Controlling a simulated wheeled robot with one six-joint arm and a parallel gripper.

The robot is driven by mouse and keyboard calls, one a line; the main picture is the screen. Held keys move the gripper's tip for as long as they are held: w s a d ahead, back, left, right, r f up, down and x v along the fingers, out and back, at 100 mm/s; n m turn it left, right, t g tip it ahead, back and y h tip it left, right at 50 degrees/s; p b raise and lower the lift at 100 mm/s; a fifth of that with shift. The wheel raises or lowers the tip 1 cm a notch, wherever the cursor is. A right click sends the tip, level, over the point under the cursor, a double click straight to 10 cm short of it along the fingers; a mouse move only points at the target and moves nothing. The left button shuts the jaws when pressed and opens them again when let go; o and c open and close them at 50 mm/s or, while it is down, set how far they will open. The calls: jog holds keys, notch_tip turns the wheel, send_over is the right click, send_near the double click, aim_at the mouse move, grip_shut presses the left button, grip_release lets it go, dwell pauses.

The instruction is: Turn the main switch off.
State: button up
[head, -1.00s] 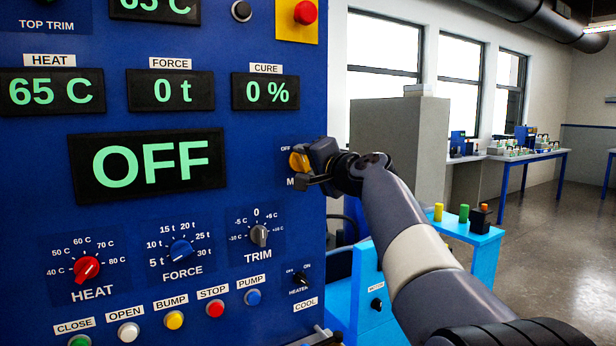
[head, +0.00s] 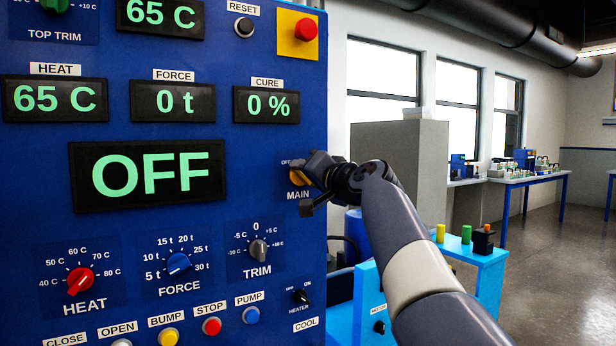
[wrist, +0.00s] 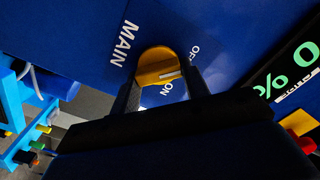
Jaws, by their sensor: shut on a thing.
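The main switch is a yellow knob (head: 297,178) above the MAIN label on the blue panel, right of the big display (head: 147,173), which reads OFF. My gripper (head: 304,182) is at the knob, its fingers on either side of it. In the wrist view, the yellow knob (wrist: 157,65) sits between the two dark fingers of my gripper (wrist: 161,88), which is shut on it. The knob's white mark points towards the side with the OFF and ON labels; I cannot tell exactly which one it meets. The fingers partly hide the labels.
A red button on a yellow plate (head: 298,35) is above the switch. The heater switch (head: 300,297) and trim knob (head: 258,250) are below. A light-blue stand (head: 478,255) with small coloured pieces is at the right. The floor beyond is clear.

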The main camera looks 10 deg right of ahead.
jog(key=o, duration=1)
jog(key=b+v, duration=0.2)
jog(key=v, duration=0.8)
jog(key=shift+s+d, duration=0.1)
jog(key=shift+s, duration=0.3)
jog(key=p+x, duration=0.2)
jog(key=x, duration=0.9)
jog(key=shift+s, duration=0.1)
